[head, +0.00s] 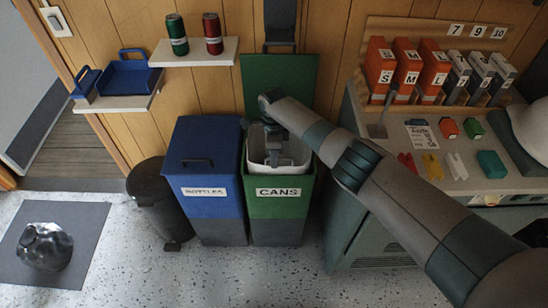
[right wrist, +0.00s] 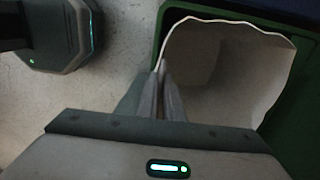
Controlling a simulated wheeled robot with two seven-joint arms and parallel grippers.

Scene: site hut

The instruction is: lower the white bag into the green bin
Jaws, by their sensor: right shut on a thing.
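The green bin (head: 278,207), labelled CANS, stands open with its green lid (head: 277,82) raised against the wall. The white bag (head: 297,156) is within the bin's mouth, its upper part about level with the rim; its lower part is hidden by the bin walls. My right gripper (head: 273,160) reaches down over the mouth and is shut on the bag's edge. In the right wrist view the fingers (right wrist: 163,98) pinch the left edge of the open bag (right wrist: 235,80), and the green bin rim (right wrist: 300,115) runs outside it. My left gripper does not show.
A closed blue bin (head: 208,215), labelled BOTTLES, stands close on the left, with a black pedal bin (head: 152,195) beside it. A cluttered counter (head: 455,175) is on the right. A dark, shiny bag (head: 44,246) lies on a grey mat. The floor in front is clear.

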